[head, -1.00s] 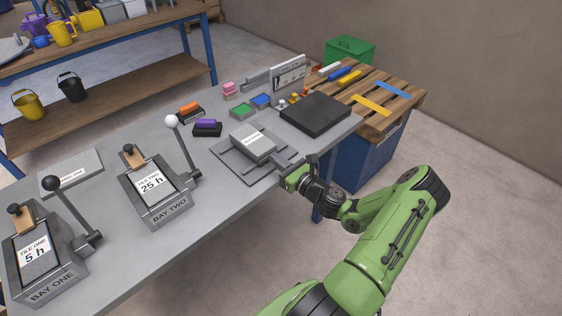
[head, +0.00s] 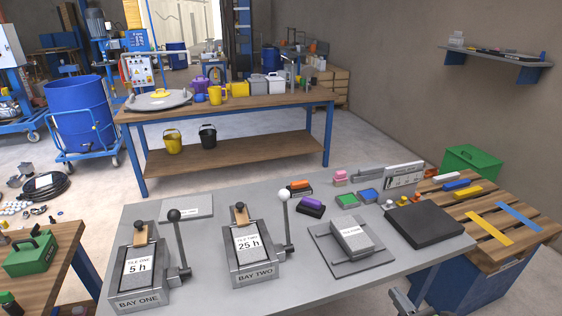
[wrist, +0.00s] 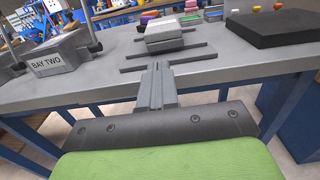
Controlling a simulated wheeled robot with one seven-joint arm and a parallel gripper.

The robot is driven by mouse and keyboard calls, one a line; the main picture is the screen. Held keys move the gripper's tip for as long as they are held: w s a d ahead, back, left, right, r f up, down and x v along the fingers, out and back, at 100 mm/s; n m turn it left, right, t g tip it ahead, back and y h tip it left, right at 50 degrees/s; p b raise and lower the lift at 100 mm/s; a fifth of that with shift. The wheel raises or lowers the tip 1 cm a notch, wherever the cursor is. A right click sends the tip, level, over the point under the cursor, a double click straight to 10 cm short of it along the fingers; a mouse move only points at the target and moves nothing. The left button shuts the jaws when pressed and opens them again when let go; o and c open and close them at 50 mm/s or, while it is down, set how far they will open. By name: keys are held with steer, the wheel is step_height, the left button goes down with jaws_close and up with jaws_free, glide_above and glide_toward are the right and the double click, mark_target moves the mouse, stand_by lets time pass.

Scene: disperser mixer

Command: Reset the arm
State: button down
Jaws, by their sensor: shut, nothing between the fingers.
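My gripper (wrist: 156,88) shows in the wrist view with its two grey fingers together and nothing between them. It is in front of the grey table's front edge, apart from the things on top. In the head view only a small grey part of my arm shows at the bottom edge, right of centre. The grey block with a white label (head: 352,237) lies on a flat grey plate (head: 331,256). Bay One (head: 141,284) and Bay Two (head: 256,266) hold tiles marked 5 h and 25 h, each with an upright lever beside it.
A black slab (head: 424,224) lies on the table's right. A wooden pallet (head: 490,205) on a blue base adjoins that end, with a green bin (head: 472,160) behind. A wooden bench (head: 235,104) stands at the back. The grey table's front edge (wrist: 225,75) is close to my gripper.

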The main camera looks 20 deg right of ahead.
steer(key=w+a+r+n+g+y+p, duration=0.1)
steer(key=a+r+n+g+y, duration=0.3)
steer(key=a+n, duration=0.45)
steer(key=w+a+r+n+g+y+p, duration=0.1)
steer(key=a+n+g+y, duration=0.2)
steer(key=a+n+g, duration=0.5)
steer(key=s+a+r+n+h+p, duration=0.1)
steer(key=s+a+r+n+h, duration=0.2)
steer(key=s+r+n, duration=0.4)
steer(key=s+a+r+n+h+p, duration=0.2)
steer(key=s+a+r+n+h, duration=0.2)
steer(key=r+n, duration=0.8)
steer(key=s+a+r, duration=0.2)
steer(key=s, duration=0.2)
steer(key=shift+r+h+p, duration=0.2)
steer(key=shift+h+p, duration=0.1)
steer(key=shift+s, duration=0.1)
